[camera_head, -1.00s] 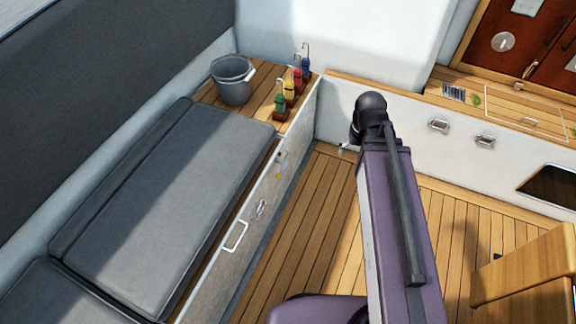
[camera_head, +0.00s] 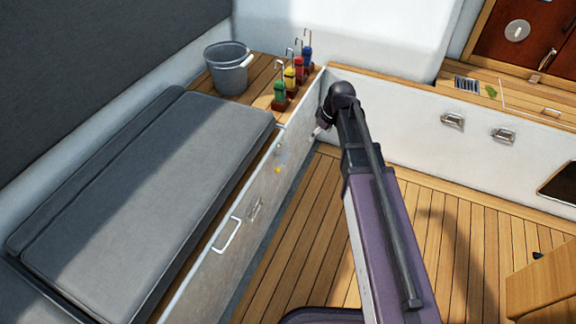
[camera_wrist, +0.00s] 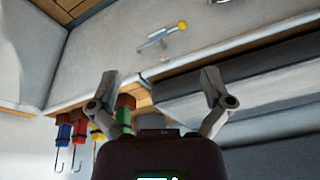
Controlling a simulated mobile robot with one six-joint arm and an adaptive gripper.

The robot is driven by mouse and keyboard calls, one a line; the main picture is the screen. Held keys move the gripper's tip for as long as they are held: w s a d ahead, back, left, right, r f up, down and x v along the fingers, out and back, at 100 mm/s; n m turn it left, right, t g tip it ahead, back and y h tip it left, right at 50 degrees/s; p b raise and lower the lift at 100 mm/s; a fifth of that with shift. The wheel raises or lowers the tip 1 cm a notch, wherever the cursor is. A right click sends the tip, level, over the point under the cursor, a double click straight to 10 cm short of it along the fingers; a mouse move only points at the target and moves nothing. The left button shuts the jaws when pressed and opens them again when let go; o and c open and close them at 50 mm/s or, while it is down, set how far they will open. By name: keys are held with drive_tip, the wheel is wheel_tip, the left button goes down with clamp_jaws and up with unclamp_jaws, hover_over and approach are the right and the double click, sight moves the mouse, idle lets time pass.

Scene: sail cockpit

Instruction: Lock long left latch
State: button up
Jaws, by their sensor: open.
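A silver latch with a long lever and a yellow knob (camera_wrist: 158,39) is on the pale side panel of the bench in the wrist view, which looks upside down. In the head view its yellow knob (camera_head: 278,170) shows small on the same panel. My gripper (camera_wrist: 158,82) is open and empty, with its two fingers spread apart. The latch appears beyond and between the fingertips, not touched. In the head view my gripper is mostly hidden behind my arm, near the bench's far corner. Whether the latch is locked is too small to tell.
A white handle (camera_head: 228,235) and a metal fitting (camera_head: 255,208) are nearer on the bench panel (camera_head: 205,285). Grey cushions (camera_head: 150,190) cover the bench. A grey bucket (camera_head: 228,70) and several coloured winch-like items stand behind. The wooden floor (camera_head: 320,225) beside the bench is clear.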

sight(286, 158)
drive_tip(key=w+a+f+n+y+b, duration=0.1)
drive_tip(key=w+a+f+n+b, duration=0.3)
drive_tip(key=w+a+f+b, duration=0.2)
drive_tip(key=shift+w+a+f+y+b, duration=0.3)
drive_tip(key=shift+w+f+b, duration=0.4)
drive_tip(key=shift+f+b, duration=0.85)
drive_tip(key=shift+f, duration=0.25)
drive_tip(key=b+x, duration=1.2)
drive_tip(key=x, duration=0.1)
drive_tip(key=shift+w+f, duration=0.25)
drive_tip(key=shift+f, duration=0.05)
drive_tip(key=shift+c, duration=0.2)
drive_tip(key=c, duration=1.1)
